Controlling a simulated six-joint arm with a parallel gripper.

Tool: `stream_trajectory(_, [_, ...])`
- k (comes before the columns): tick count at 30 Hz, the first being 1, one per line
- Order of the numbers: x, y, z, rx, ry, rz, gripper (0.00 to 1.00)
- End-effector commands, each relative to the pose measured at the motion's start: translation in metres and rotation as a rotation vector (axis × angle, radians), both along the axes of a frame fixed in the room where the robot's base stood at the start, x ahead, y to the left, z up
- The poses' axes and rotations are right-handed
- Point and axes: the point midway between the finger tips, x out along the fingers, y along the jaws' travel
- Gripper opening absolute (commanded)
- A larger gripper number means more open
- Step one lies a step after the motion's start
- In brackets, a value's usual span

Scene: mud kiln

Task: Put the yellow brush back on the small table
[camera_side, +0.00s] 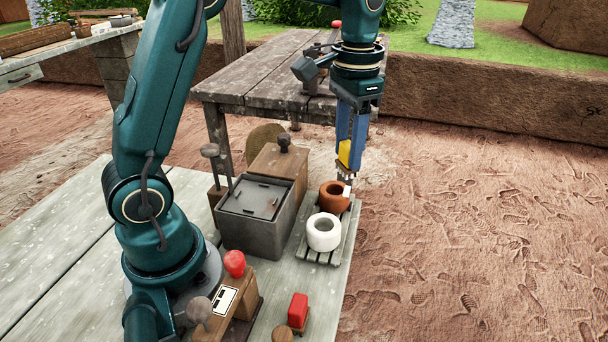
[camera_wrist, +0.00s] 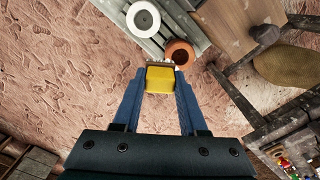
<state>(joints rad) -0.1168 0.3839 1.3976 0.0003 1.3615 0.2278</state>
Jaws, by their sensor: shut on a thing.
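The yellow brush (camera_side: 345,153) is held between the blue fingers of my gripper (camera_side: 349,158), with its bristle end pointing down. In the wrist view the yellow brush (camera_wrist: 160,81) sits between the fingertips (camera_wrist: 160,76). The brush appears just above and beside the brown ring-shaped pot (camera_side: 334,195); I cannot tell whether they touch. A weathered grey wooden table (camera_side: 255,82) stands behind, with my gripper in front of its right part. I cannot tell whether this is the small table.
A white ring-shaped pot (camera_side: 323,232) and the brown pot stand on a slatted rack (camera_side: 323,258). A grey lidded box (camera_side: 256,225) is left of them. A dark vise-like tool (camera_side: 311,70) is on the back table. Bare ground (camera_side: 480,220) is free at right.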

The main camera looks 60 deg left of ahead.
Motion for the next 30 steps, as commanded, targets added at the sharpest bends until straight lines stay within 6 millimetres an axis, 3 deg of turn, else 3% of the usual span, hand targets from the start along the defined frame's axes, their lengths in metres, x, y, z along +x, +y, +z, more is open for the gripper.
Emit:
stream_trajectory(9, [-0.063, -0.053, -0.018, -0.003, 0.015, -0.399, 0.00])
stream_trajectory(18, [-0.118, -0.083, -0.024, -0.002, 0.013, -0.646, 0.00])
stream_trajectory(23, [-0.123, -0.088, -0.030, -0.001, 0.002, -0.677, 0.00])
stream_trajectory(30, [-0.123, -0.088, -0.070, -0.001, 0.005, -0.676, 0.00])
